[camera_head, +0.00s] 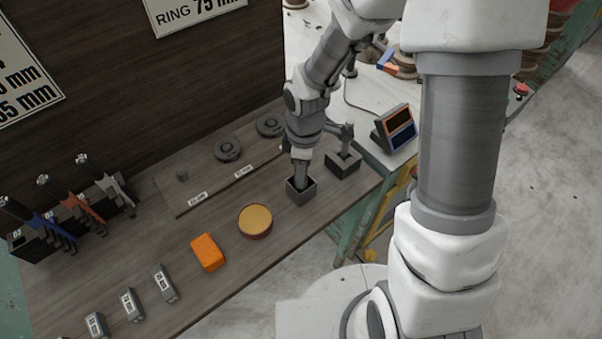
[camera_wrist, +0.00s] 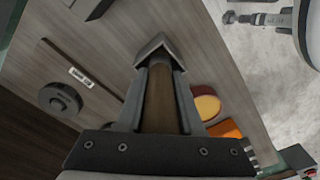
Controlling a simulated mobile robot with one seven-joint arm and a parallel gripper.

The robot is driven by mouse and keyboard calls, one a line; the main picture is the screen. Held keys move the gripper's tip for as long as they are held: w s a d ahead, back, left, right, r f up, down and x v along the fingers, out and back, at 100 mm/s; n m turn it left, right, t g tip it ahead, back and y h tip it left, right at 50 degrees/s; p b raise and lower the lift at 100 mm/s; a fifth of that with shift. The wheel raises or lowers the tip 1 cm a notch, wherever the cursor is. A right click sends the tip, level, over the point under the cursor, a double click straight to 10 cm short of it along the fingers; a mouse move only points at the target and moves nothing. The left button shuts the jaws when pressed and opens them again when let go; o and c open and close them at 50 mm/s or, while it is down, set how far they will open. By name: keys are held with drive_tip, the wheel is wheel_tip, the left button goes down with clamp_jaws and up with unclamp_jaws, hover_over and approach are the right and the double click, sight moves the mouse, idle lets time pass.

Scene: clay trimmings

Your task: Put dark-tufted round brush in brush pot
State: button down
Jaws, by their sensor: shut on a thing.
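My gripper (camera_head: 300,171) points down over a dark grey square pot (camera_head: 301,191) near the bench's right end. In the wrist view the two fingers (camera_wrist: 159,72) are shut on a brown handle (camera_wrist: 158,98), seemingly the round brush. The tufted end is hidden. The same pot shows beyond the fingertips in the wrist view (camera_wrist: 155,43). The lower end of the held brush appears to go into the pot's opening, but I cannot tell how deep. The pot stands upright.
A second square pot (camera_head: 342,164) holding a grey tool stands close to the right. A round yellow-topped dish (camera_head: 255,221) and orange block (camera_head: 208,252) lie in front. A board with round dark discs (camera_head: 228,150) is behind. A small display (camera_head: 395,128) stands right.

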drive_tip(key=shift+f, duration=0.35)
drive_tip(key=c, duration=0.5)
unclamp_jaws()
drive_tip(key=shift+f, duration=0.1)
drive_tip(key=shift+c, duration=0.2)
drive_tip(key=r+p, duration=0.1)
drive_tip(key=r, duration=0.3)
drive_tip(key=r+p, duration=0.1)
drive_tip(key=r, duration=0.7)
drive_tip(key=shift+d+r+p, duration=0.1)
drive_tip(key=shift+d+p, duration=0.15)
drive_tip(key=shift+p, duration=0.15)
drive_tip(key=shift+d+r, duration=0.1)
drive_tip(key=shift+r, duration=0.2)
drive_tip(key=s+d+r+m+t, duration=0.2)
drive_tip(key=s+d+r+m, duration=0.3)
drive_tip(key=r+m, duration=0.3)
drive_tip(key=s+d+r+m+t, duration=0.3)
drive_tip(key=s+d+r+m, duration=0.2)
drive_tip(key=s+r+m, duration=0.2)
drive_tip(key=shift+s+r+m+t, duration=0.15)
drive_tip(key=shift+r+m+t, duration=0.2)
drive_tip(key=shift+r, duration=0.5)
